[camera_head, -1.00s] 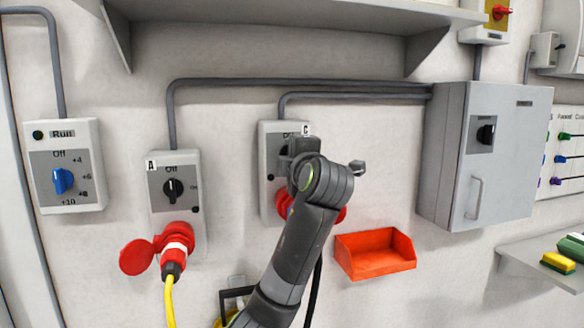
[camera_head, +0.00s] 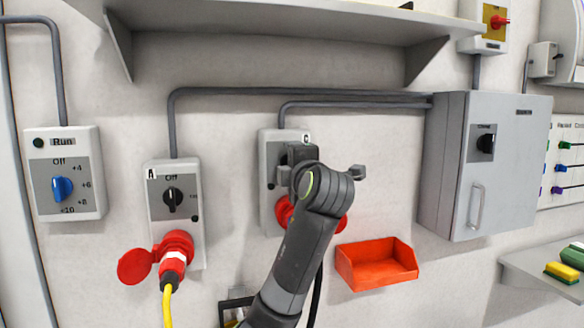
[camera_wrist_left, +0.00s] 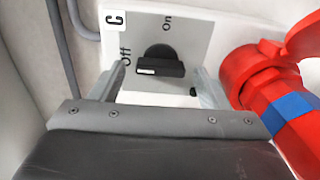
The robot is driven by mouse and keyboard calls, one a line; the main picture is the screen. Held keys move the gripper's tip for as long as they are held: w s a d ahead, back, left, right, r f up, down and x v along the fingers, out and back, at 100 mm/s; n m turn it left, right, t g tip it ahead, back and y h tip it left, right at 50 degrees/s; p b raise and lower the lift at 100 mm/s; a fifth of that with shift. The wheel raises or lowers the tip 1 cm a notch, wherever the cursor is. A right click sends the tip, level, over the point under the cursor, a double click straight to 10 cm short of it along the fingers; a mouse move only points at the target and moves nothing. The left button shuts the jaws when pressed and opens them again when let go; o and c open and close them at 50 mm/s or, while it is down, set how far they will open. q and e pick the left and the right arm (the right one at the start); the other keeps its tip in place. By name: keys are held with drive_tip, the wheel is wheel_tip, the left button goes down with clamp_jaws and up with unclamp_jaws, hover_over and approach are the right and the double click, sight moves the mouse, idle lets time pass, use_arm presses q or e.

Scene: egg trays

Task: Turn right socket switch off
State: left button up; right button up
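The right socket switch C (camera_head: 269,152) is a grey wall box with a black rotary knob and a red socket below. In the head view my left gripper (camera_head: 292,166) hides its knob. In the left wrist view, which is turned sideways, the black knob (camera_wrist_left: 160,62) shows its white-marked end toward the "Off" label; "On" is along the top. My left gripper (camera_wrist_left: 160,78) is open, one finger on either side of the knob's ends, with gaps visible. A red plug (camera_wrist_left: 275,85) sits to the right. My right gripper is not in view.
Switch A (camera_head: 160,195) with a red plug and yellow cable is to the left, beside a blue-knob box (camera_head: 97,175). An orange bin (camera_head: 376,270) is at lower right. A grey cabinet (camera_head: 440,165) stands out from the wall, and a shelf (camera_head: 270,18) is above.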

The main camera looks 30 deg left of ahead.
use_arm(q)
drive_tip(key=shift+s+d+f, duration=0.1)
drive_tip(key=shift+s+d, duration=0.25)
drive_tip(key=shift+d, duration=0.1)
drive_tip(key=b+v, duration=0.4)
drive_tip(key=v, duration=1.2)
drive_tip(key=shift+s, duration=0.15)
